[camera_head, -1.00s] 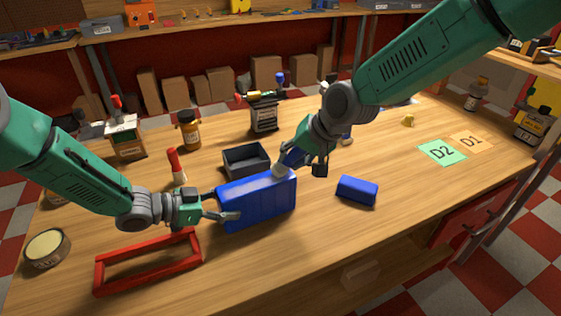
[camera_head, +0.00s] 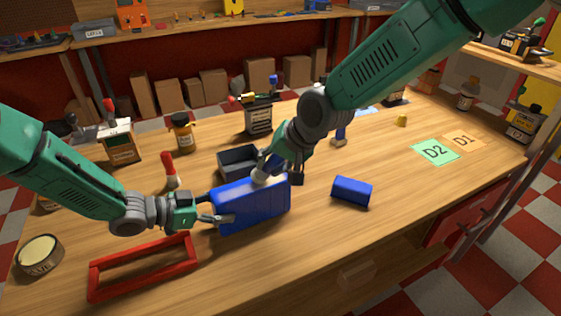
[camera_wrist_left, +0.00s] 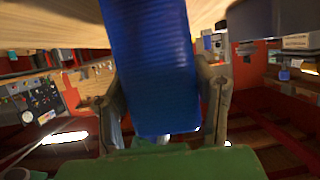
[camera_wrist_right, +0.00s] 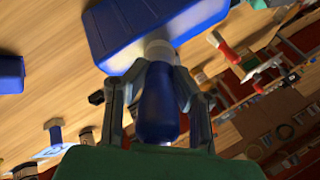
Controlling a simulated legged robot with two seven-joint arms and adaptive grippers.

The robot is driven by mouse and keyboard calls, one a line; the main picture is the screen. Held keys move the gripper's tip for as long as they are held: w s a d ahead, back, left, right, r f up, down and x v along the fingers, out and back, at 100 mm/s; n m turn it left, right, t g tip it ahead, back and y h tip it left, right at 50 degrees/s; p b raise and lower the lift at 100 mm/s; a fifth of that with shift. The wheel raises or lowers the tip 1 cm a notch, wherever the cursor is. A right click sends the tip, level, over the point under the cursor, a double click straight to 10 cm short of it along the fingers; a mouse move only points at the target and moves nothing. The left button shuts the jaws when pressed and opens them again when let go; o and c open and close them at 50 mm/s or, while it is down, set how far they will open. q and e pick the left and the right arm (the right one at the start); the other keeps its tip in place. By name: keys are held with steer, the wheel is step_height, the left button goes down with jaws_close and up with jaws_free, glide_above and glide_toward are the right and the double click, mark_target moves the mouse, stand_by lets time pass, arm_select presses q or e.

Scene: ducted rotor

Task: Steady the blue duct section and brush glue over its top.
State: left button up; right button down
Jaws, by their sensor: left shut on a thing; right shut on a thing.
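The blue duct section (camera_head: 252,206) stands upright on the wooden table, a large block with a broad front face. My left gripper (camera_head: 212,214) is shut on its left end; in the left wrist view the blue duct section (camera_wrist_left: 150,70) sits between the two fingers. My right gripper (camera_head: 279,166) is above its top right part, shut on the blue handle of a glue brush (camera_wrist_right: 157,105). The brush's pale bristle end (camera_head: 263,176) meets the top of the duct section. In the right wrist view the duct section (camera_wrist_right: 140,25) lies just beyond the bristles.
A dark open tray (camera_head: 238,160) is right behind the duct section. A red frame (camera_head: 143,268) lies front left, and a smaller blue block (camera_head: 351,191) lies to the right. A round tin (camera_head: 38,256) stands at the left edge. Table around cards D2 (camera_head: 434,152) and D1 (camera_head: 464,141) is clear.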

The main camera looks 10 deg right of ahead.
steer(key=shift+s+a, duration=1.9)
steer(key=shift+a, duration=3.1)
steer(key=shift+w+d, duration=1.55)
steer(key=shift+d, duration=2.45)
steer(key=shift+w+d, duration=1.5)
steer(key=shift+d, duration=2.45)
steer(key=shift+s+a, duration=1.55)
steer(key=shift+a, duration=2.6)
steer(key=shift+s+a, duration=1.5)
steer(key=shift+a, duration=2.6)
step_height(320, 180, up, 8)
steer(key=shift+w+f, duration=0.1)
steer(key=shift+f, duration=0.05)
steer(key=shift+w+a+f, duration=0.15)
steer(key=shift+w+a, duration=0.1)
steer(key=shift+w, duration=0.25)
